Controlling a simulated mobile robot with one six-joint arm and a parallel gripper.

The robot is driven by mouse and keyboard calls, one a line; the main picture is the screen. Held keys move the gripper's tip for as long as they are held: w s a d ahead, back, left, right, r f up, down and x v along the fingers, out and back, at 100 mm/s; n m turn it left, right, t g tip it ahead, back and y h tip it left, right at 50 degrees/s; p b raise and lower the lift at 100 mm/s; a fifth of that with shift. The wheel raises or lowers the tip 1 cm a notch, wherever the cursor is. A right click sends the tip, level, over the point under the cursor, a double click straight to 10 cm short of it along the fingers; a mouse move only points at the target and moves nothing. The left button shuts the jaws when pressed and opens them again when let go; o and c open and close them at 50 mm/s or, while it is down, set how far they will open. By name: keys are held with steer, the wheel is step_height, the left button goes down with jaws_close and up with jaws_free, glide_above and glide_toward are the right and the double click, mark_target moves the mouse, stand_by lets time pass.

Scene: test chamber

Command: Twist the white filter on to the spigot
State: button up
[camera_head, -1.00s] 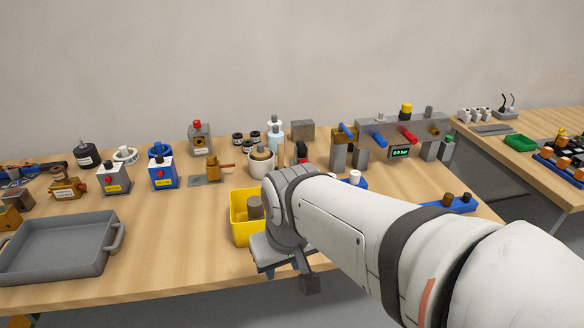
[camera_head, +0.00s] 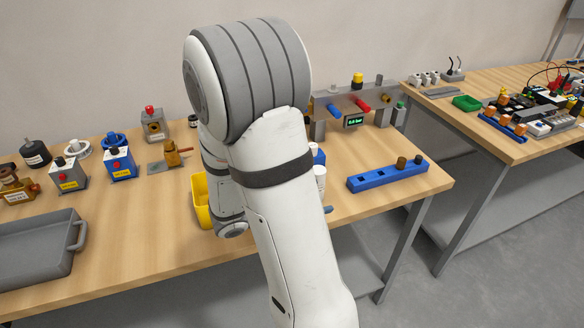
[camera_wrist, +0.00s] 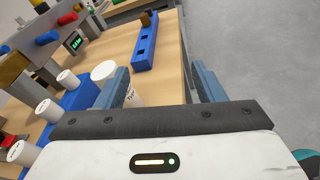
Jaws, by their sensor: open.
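My gripper (camera_wrist: 160,68) is open and empty in the wrist view, with two blue-grey fingers apart. A white cylinder with printed lettering (camera_wrist: 103,70) stands at the left finger, which partly hides it; I cannot tell whether they touch. Several smaller white cylinders (camera_wrist: 47,110) stand left of it by a blue holder (camera_wrist: 86,95). I cannot tell which one is the filter. A grey panel carries blue (camera_wrist: 47,37) and red (camera_wrist: 68,18) handles, with a brass part (camera_head: 386,98) at its right; the spigot is not clearly identifiable.
A blue bar with square holes and brown pegs (camera_head: 388,178) lies near the table's right edge, with bare wood around it. A yellow bin (camera_head: 201,203) is partly behind my arm. A grey tray (camera_head: 35,250) sits at left. A second table stands at right.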

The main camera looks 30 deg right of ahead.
steer(key=w+n+t, duration=0.1)
steer(key=w+n, duration=0.1)
steer(key=w+f+n+t+h, duration=0.1)
steer(key=w+n+t, duration=0.1)
steer(key=w+n+t+h, duration=0.1)
steer(key=w+n+t, duration=0.1)
steer(key=shift+f, duration=0.35)
steer(key=shift+w+t, duration=0.2)
steer(key=shift+t, duration=0.1)
steer(key=shift+p+x, duration=1.3)
steer(key=shift+x, duration=2.5)
steer(key=shift+c, duration=0.3)
steer(key=c, duration=1)
